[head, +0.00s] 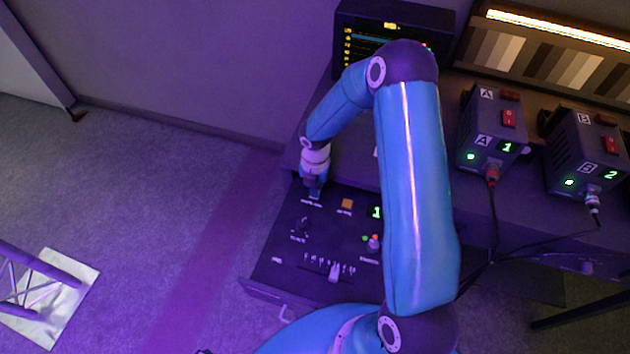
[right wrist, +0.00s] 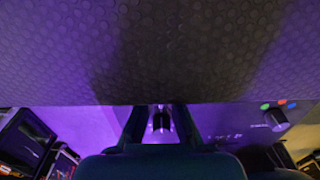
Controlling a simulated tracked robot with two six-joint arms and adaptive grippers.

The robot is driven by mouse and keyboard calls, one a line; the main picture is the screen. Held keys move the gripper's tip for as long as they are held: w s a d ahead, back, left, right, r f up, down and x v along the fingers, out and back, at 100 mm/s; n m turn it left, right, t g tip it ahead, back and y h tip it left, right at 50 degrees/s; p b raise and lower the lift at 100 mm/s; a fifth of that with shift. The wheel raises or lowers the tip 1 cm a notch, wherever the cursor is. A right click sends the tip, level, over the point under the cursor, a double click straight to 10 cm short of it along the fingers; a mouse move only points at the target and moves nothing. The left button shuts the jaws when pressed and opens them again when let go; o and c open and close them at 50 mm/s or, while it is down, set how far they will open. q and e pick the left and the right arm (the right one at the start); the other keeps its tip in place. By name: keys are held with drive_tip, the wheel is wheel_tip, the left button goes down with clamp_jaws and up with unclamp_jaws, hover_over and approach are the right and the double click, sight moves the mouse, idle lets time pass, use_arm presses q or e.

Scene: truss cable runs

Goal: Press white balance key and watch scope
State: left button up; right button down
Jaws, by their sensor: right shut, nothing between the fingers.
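The control panel (head: 285,240) is a dark sloped tray with keys, knobs and sliders. My right gripper (head: 314,192) points down at its upper left corner, fingers shut and empty. The fingertips cover the spot above a small white label, too small to read; I cannot tell whether they touch a key there. An orange key (head: 347,203) sits just right of them. The scope monitor (head: 365,42) at the top shows a dark screen with yellow marks, partly hidden by my right arm. In the right wrist view the fingers (right wrist: 160,120) are together. My left gripper is out of view.
Camera control box A (head: 480,138) and box B (head: 580,160) stand right on the desk, with green lights and hanging cables. A lit grey-scale chart (head: 545,55) is behind them. A truss piece (head: 35,285) stands at lower left. The floor left of the desk is mostly clear.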

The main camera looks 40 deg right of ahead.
drive_tip(key=shift+f, duration=0.1)
drive_tip(key=shift+s+f+b, duration=0.1)
drive_tip(key=shift+f+b, duration=0.6)
drive_tip(key=shift+f, duration=0.1)
drive_tip(key=shift+s+a, duration=0.15)
drive_tip(key=shift+f, duration=0.1)
drive_tip(key=r+p, duration=0.2)
drive_tip(key=r, duration=0.1)
drive_tip(key=r+p, duration=0.1)
drive_tip(key=p, duration=0.1)
drive_tip(key=shift+w+r, duration=0.25)
drive_tip(key=shift+r, duration=0.05)
wheel_tip(320, 180, up, 10)
drive_tip(key=shift+d+r+b, duration=0.15)
drive_tip(key=shift+d+b, duration=0.05)
drive_tip(key=shift+b, duration=0.15)
